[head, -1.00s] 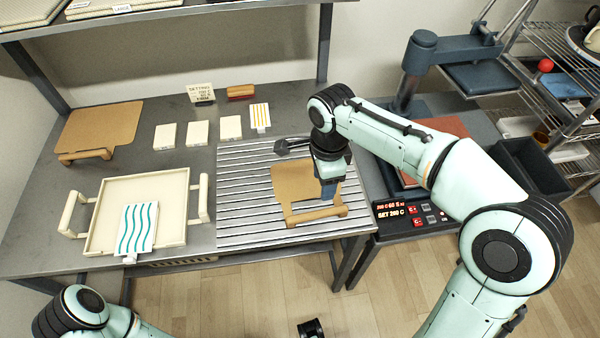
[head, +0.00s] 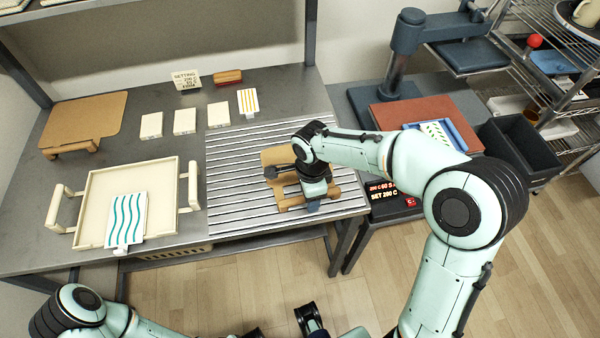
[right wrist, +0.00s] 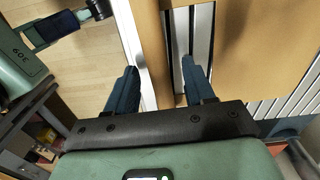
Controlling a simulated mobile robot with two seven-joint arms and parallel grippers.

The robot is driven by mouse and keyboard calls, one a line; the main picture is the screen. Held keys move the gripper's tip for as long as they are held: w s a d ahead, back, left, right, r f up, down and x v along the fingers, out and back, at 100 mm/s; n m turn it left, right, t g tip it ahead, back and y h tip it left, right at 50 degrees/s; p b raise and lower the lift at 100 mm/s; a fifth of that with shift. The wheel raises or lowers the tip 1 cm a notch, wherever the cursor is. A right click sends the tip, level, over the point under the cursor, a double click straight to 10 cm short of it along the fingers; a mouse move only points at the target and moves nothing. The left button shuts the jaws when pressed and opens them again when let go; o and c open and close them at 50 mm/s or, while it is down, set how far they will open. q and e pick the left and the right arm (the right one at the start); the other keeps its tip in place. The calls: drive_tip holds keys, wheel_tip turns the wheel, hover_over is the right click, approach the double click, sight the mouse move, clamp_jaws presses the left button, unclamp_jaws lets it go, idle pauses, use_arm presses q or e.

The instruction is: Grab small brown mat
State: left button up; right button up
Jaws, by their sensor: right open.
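The small brown mat (head: 272,158) lies on the slatted metal rack, with its raised bar handle at the near edge. My right gripper (head: 313,206) is over that handle, and my arm hides part of the mat. In the right wrist view, the open fingers (right wrist: 160,88) stand on either side of the handle bar (right wrist: 154,50), one of them over the slot between bar and mat body (right wrist: 262,50). Contact cannot be told. Part of my left gripper (head: 309,318) shows at the bottom edge, away from the mat; its jaws are unclear.
A larger brown mat (head: 82,118) lies back left. A cream tray (head: 95,205) holds a wavy-patterned card (head: 126,220). Several small cards stand behind the rack (head: 235,160). The press (head: 398,60) and a dark bin (head: 520,145) are to the right.

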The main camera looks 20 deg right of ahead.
drive_tip(key=shift+f, duration=0.3)
clamp_jaws()
drive_tip(key=shift+r, duration=0.1)
